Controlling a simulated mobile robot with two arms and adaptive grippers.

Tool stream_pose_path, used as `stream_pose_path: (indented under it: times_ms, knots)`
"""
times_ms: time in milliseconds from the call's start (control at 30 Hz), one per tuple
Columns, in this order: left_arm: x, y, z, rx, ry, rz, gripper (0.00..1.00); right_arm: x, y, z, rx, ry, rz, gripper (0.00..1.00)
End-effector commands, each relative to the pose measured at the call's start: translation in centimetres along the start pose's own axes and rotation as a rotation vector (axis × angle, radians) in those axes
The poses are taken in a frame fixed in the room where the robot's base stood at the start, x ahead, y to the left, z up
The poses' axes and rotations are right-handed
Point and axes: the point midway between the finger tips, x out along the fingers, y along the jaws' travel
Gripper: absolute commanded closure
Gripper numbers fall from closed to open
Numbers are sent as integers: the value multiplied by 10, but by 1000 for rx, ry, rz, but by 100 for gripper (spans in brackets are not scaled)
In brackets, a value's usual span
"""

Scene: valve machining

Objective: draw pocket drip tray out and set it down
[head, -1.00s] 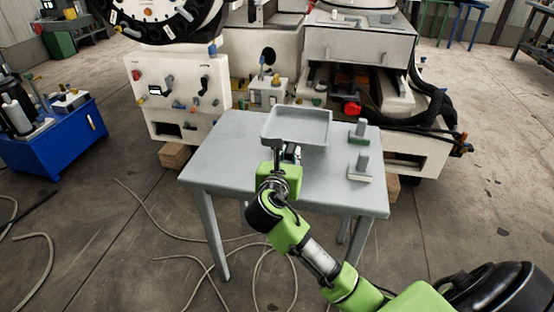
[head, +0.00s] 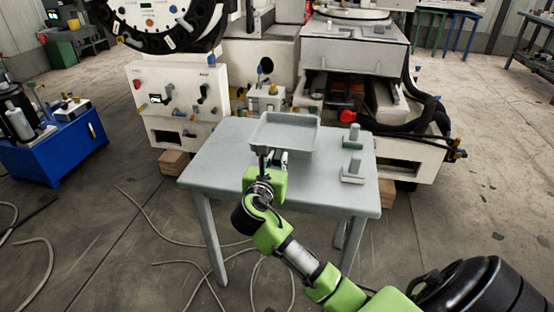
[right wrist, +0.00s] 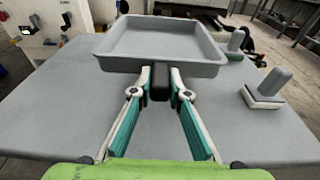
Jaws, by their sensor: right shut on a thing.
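The drip tray (head: 287,134) is a shallow grey rectangular pan over the back middle of a grey table. It also shows in the right wrist view (right wrist: 160,40), level, with its near side toward me. My right gripper (head: 265,158) is shut on the tray's near side, at a dark handle-like tab; it shows in the right wrist view too (right wrist: 160,85). The fingertips hide part of the tab. I cannot tell whether the tray's underside touches the tabletop. My left gripper is not in view.
The grey table (head: 215,165) has free room left and front. A white machine (head: 180,103) stands behind the table. A blue cart (head: 55,145) is at left.

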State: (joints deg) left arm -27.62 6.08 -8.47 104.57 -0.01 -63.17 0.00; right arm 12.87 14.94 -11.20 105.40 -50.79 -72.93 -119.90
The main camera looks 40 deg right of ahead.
Motion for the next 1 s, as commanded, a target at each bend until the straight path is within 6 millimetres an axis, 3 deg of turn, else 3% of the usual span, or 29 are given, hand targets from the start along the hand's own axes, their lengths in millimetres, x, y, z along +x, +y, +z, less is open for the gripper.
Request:
stream_pose_path:
  times_ms: [500,1000]
  knots:
    - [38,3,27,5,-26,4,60,-1,0,2,-2,-4,1,100]
    - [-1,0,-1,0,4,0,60,8,0,-44,-1,-4,1,100]
